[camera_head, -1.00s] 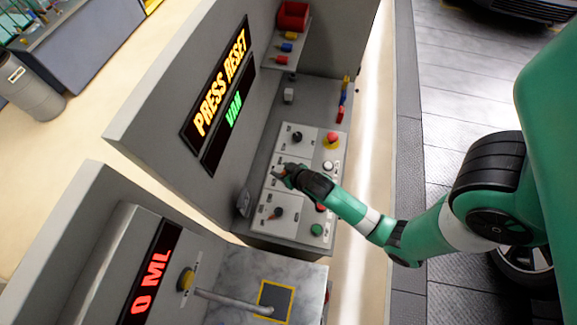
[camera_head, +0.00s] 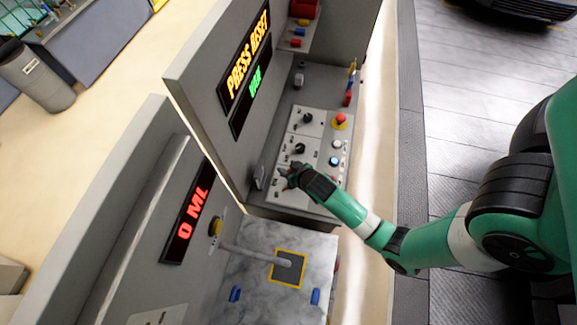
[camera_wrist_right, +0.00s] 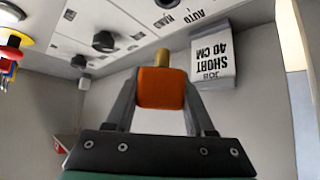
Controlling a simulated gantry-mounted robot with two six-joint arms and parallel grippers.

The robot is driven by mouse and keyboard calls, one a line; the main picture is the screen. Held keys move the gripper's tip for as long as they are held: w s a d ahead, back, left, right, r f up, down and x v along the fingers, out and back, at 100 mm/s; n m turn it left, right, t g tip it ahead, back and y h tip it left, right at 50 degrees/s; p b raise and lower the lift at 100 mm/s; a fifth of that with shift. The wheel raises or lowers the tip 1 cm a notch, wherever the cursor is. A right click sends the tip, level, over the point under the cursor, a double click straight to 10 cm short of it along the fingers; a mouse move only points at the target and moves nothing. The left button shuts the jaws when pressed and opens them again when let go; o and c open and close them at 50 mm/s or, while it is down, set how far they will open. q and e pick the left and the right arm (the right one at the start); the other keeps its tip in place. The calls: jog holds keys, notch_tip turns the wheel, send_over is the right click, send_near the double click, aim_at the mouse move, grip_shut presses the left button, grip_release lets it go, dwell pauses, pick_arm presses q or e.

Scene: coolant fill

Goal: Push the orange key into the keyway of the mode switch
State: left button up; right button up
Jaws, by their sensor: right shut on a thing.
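My right gripper (camera_head: 284,176) is over the near end of the grey control panel (camera_head: 312,130). In the right wrist view it is shut on the orange key (camera_wrist_right: 161,88), holding it by its orange head. The key's brass shaft (camera_wrist_right: 163,57) points up in that view, toward the panel face. A dark round fitting (camera_wrist_right: 165,3) beside the AUTO and HAND lettering, probably the mode switch, is cut off by the top edge. The shaft tip looks apart from it; the keyway itself cannot be made out. My left gripper is not in view.
Black knobs (camera_head: 300,148), a red mushroom button (camera_head: 340,118) and a lit blue button (camera_head: 334,160) stand up from the panel. A SHORT 40 CM tag (camera_wrist_right: 213,55) hangs close right of the key. A marble-topped counter (camera_head: 250,262) adjoins the near end.

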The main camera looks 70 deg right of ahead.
notch_tip(320, 180, down, 5)
jog(key=b, duration=0.4)
jog(key=shift+f, duration=0.15)
jog(key=shift+p, duration=0.35)
dwell(1.2)
jog(key=shift+f, duration=0.15)
jog(key=shift+f+b, duration=0.35)
jog(key=shift+b, duration=0.05)
jog(key=shift+f+b, duration=0.95)
jog(key=shift+f, duration=0.15)
jog(key=o, duration=1.4)
jog(key=shift+a, duration=0.1)
